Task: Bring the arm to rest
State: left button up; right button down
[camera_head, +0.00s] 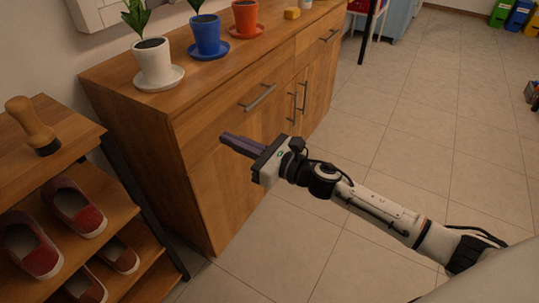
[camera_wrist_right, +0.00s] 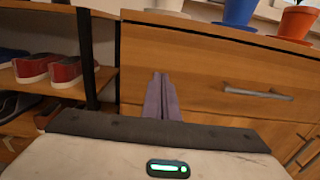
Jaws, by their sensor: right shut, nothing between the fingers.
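My right arm comes in from the lower right of the head view. Its gripper (camera_head: 226,139) is shut and empty, in front of the wooden cabinet's (camera_head: 215,195) drawer front. In the right wrist view, the two purple-grey fingers (camera_wrist_right: 160,80) lie together, pointing at the drawer front. I cannot tell whether the fingertips touch the cabinet. My left gripper does not show in either view.
White (camera_head: 152,63), blue (camera_head: 207,36) and red (camera_head: 245,17) potted plants stand on the cabinet top. A shoe rack (camera_head: 95,245) with red shoes and a brush (camera_head: 32,125) stands at left. Metal handles (camera_head: 258,97) stick out from the cabinet.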

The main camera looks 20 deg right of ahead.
jog(key=v, duration=0.8)
jog(key=s+a+f+n+g+h, duration=0.25)
jog(key=s+f+n, duration=0.8)
jog(key=n, duration=0.55)
jog(key=s+a+f+n+g+h, duration=0.3)
jog(key=s+f+n, duration=0.5)
jog(key=s+n, duration=0.6)
pick_arm(q)
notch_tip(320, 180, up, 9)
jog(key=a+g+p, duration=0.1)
jog(key=p, duration=1.4)
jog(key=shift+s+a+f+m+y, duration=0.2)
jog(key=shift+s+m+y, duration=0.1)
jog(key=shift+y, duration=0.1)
pick_arm(e)
notch_tip(320, 180, up, 9)
jog(key=d+n+h, duration=0.1)
jog(key=h, duration=0.1)
jog(key=shift+w+d+g, duration=0.2)
jog(key=shift+d+g, duration=0.2)
jog(key=shift+g, duration=0.05)
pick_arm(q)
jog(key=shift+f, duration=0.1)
pick_arm(e)
jog(key=shift+f, duration=0.15)
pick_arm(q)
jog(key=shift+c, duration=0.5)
